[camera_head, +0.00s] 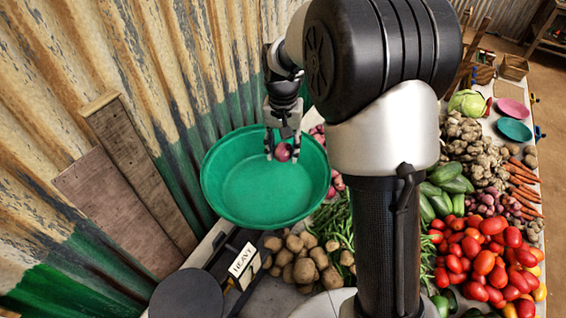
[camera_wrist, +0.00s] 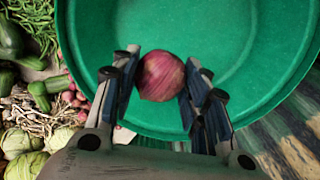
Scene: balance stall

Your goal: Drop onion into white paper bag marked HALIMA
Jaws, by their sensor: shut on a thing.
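A red-purple onion (camera_head: 282,152) is between the fingers of my gripper (camera_head: 282,146), over the green basin of the balance. In the wrist view the onion (camera_wrist: 161,77) sits between the two fingertips of my gripper (camera_wrist: 160,82), which is shut on it. The green basin (camera_head: 225,208) appears empty under the onion; its inside also fills much of the wrist view (camera_wrist: 230,30). I cannot tell the exact height of the onion above the basin's floor. No white paper bag marked HALIMA shows in either view.
Potatoes (camera_head: 303,270), red tomatoes (camera_head: 484,262) and other vegetables crowd the table to the right. A corrugated wall (camera_head: 150,80) rises behind the basin, with planks leaning on it.

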